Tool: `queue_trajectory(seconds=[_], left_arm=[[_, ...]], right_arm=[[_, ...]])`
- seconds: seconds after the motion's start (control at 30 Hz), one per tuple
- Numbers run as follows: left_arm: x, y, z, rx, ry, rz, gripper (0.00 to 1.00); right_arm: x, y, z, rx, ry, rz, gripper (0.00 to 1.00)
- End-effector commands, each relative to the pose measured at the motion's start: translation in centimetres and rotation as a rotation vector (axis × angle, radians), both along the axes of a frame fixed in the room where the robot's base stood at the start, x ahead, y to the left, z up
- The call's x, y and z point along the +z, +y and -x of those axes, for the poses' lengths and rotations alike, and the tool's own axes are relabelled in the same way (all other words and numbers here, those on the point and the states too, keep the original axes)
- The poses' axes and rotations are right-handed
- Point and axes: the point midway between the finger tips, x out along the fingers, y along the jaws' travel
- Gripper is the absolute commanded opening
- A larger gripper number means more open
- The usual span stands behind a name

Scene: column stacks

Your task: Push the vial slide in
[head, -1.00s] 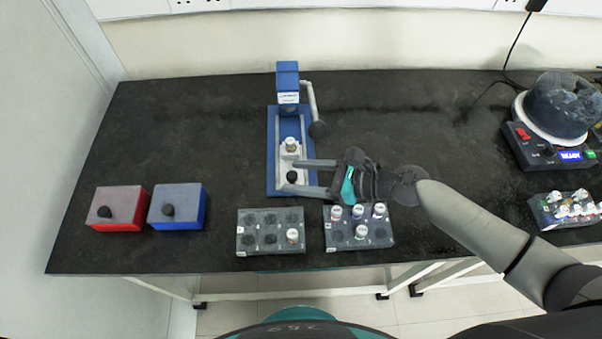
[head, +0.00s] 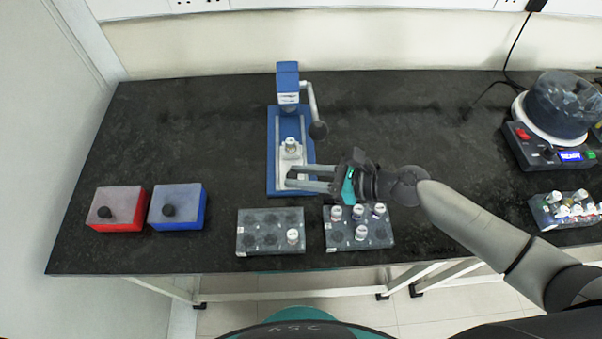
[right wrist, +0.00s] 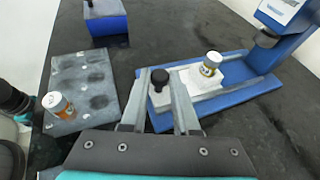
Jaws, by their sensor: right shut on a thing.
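The vial slide (head: 299,159) is a pale block on the blue base of a press (head: 273,150). A capped vial (head: 291,146) stands upright in it, also seen in the right wrist view (right wrist: 209,66). The slide's black knob (right wrist: 160,78) is at its near end. My right gripper (head: 289,179) reaches in from the right and is shut on the knob, with one finger on each side of it. In the head view the fingers mostly hide the knob. The press head (head: 288,85) stands behind the vial, apart from it. My left gripper is not in view.
The press lever (head: 318,129) hangs to the right of the press. Two vial racks (head: 244,247) (head: 386,240) stand in front. A red box (head: 128,222) and a blue box (head: 190,222) are at left. A machine with a display (head: 548,155) is at right.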

Motion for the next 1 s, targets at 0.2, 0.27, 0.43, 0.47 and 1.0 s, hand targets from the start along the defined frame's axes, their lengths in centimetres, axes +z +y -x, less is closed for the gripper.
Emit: queue_trajectory(seconds=[0.2,0.27,0.43,0.47,1.0], left_arm=[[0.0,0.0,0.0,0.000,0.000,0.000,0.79],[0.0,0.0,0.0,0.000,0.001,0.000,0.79],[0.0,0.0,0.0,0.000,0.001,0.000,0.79],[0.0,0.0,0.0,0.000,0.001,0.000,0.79],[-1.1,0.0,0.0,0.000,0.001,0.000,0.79]], right_arm=[[0.0,0.0,0.0,0.001,0.001,0.001,0.00],[0.0,0.0,0.0,0.001,0.001,0.001,0.00],[0.0,0.0,0.0,0.001,0.001,0.001,0.00],[0.0,0.0,0.0,0.001,0.001,0.001,0.00],[-0.2,0.0,-4.3,-0.003,-0.005,0.001,0.00]])
